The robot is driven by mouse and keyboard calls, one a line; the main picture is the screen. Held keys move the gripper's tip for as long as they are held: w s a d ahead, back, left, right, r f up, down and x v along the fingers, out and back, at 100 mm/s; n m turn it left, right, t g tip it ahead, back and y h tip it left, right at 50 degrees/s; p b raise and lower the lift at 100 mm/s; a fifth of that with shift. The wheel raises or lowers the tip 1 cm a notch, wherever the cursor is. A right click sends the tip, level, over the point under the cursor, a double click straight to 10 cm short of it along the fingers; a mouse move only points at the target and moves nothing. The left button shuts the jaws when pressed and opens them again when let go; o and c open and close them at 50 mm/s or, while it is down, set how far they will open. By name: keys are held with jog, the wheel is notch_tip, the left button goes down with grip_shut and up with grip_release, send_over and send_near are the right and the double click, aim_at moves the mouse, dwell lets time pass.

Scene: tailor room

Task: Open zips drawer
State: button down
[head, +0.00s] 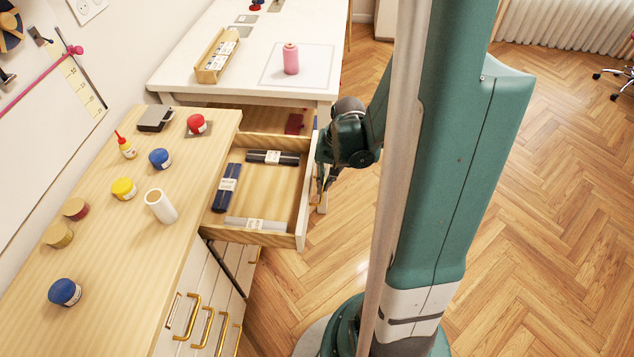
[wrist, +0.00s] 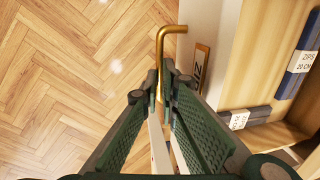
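The zips drawer (head: 268,192) is pulled out from the cabinet in the head view. It holds dark and grey labelled zip packs; one dark pack (wrist: 303,58) reads "ZIPS 20 CM" in the wrist view. A brass handle (wrist: 160,48) sticks out from the drawer's white front (wrist: 200,25), next to a brass-framed label (wrist: 200,66). My gripper (wrist: 160,88) has its fingertips close together on both sides of the handle bar and appears shut on it. In the head view my gripper (head: 322,188) is at the outer face of the drawer front, partly hidden by its own wrist.
The wooden floor (head: 300,270) in front of the drawer is clear.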

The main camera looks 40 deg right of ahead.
jog(key=shift+s, duration=0.1)
jog(key=c, duration=2.9)
grip_release()
jog(key=shift+o, duration=0.2)
jog(key=shift+d+r, duration=0.1)
jog(key=shift+r, duration=0.05)
notch_tip(320, 180, up, 11)
jog(key=s+d, duration=0.1)
jog(key=shift+s+d+r, duration=0.2)
jog(key=shift+s, duration=0.05)
jog(key=shift+a+r, duration=0.1)
jog(key=a+r+n+t, duration=0.2)
jog(key=a+r+n, duration=0.2)
jog(key=a+r, duration=0.3)
jog(key=s+a+r+n+t+h, duration=0.1)
jog(key=a+r+n+t, duration=0.2)
jog(key=a, duration=1.2)
notch_tip(320, 180, up, 5)
jog(key=shift+s+r+n+t+h, duration=0.2)
jog(key=shift+s+n+t+h, duration=0.1)
jog(key=shift+n, duration=0.8)
